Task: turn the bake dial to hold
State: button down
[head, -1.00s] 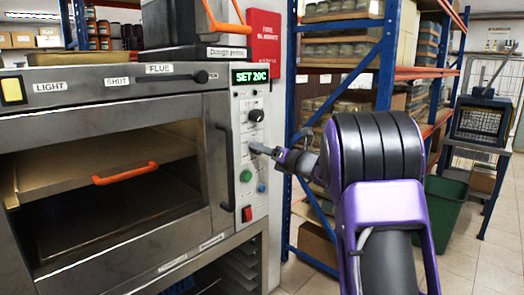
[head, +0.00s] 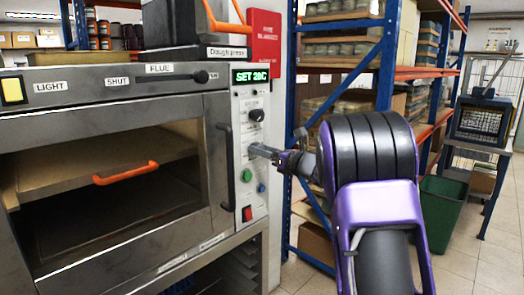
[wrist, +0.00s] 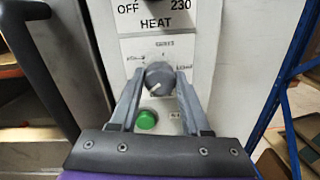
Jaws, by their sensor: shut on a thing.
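The bake dial (wrist: 160,77) is a round grey knob on the oven's pale control panel, with small blurred labels at its left, top and right. A short white mark shows on its lower-left face. My gripper (wrist: 158,82) is shut on the dial, one finger on each side.
A dark heat knob (head: 256,115) and a display (head: 250,76) reading SET 20C are above. A green button (head: 247,175), blue button (head: 261,188) and red switch (head: 247,214) are below. The oven door handle (head: 226,165) is close left; blue shelving (head: 387,60) stands right.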

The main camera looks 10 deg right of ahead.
jog(key=shift+c, duration=1.8)
grip_release()
jog(key=v, duration=1.7)
jog(key=shift+s, duration=0.2)
